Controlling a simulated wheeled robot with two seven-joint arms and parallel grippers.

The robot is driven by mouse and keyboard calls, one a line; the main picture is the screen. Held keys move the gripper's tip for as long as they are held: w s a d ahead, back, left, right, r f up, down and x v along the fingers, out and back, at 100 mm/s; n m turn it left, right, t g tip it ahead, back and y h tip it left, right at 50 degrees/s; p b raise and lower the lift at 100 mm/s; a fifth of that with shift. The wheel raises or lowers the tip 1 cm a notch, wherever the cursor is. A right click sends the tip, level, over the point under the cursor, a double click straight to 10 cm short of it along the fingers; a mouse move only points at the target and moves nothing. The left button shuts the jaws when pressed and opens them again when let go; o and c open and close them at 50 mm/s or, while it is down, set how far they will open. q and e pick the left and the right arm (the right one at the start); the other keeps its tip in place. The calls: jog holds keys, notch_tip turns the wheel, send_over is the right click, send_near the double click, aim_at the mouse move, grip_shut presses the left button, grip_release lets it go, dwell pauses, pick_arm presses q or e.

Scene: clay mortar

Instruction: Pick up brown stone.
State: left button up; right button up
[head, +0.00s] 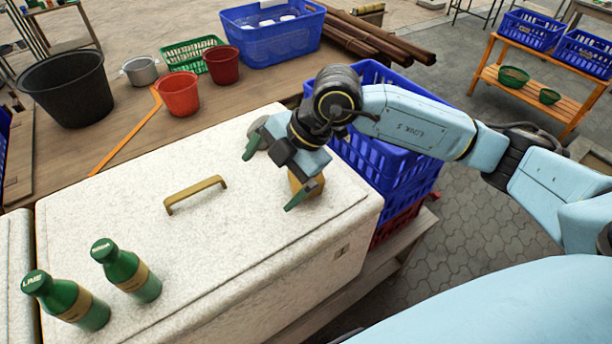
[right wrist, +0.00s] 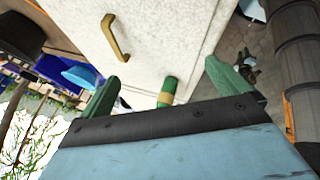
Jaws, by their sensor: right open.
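I cannot make out a clear brown stone. A tan-brown object (head: 314,187) stands on the white cooler lid (head: 110,215), partly hidden under my right gripper (head: 276,171). In the right wrist view a green and tan object (right wrist: 167,90) shows between the fingers, its lower end hidden by the gripper body; I cannot tell if it is the same thing. My right gripper also shows in the wrist view (right wrist: 160,86), its green fingers spread wide. My left gripper is out of view.
The lid carries a brass handle (head: 195,194) and two green bottles (head: 126,270) at front left. Behind are red buckets (head: 178,94), a black tub (head: 68,88) and a blue crate (head: 270,40). Stacked blue crates (head: 400,165) stand right of the cooler. The lid's middle is clear.

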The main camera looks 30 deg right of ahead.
jog(key=w+d+m+h, duration=0.1)
jog(key=d, duration=0.2)
jog(key=w+d+m+h, duration=0.1)
jog(key=d+h, duration=0.1)
jog(key=d, duration=0.2)
jog(key=w+d+m+h, duration=0.1)
jog(key=d+h, duration=0.1)
jog(key=d, duration=0.1)
jog(key=shift+d+t, duration=0.3)
jog(key=shift+t, duration=0.1)
jog(key=p+x, duration=0.1)
jog(key=x, duration=0.6)
jog(key=shift+w+d, duration=0.1)
jog(key=shift+d, duration=0.05)
jog(key=shift+p+x, duration=0.75)
jog(key=shift+x, duration=2.15)
jog(key=shift+w+d, duration=0.1)
jog(key=shift+d, duration=0.1)
jog(key=c, duration=1.5)
jog(key=shift+w+r, duration=0.15)
jog(key=shift+r, duration=0.1)
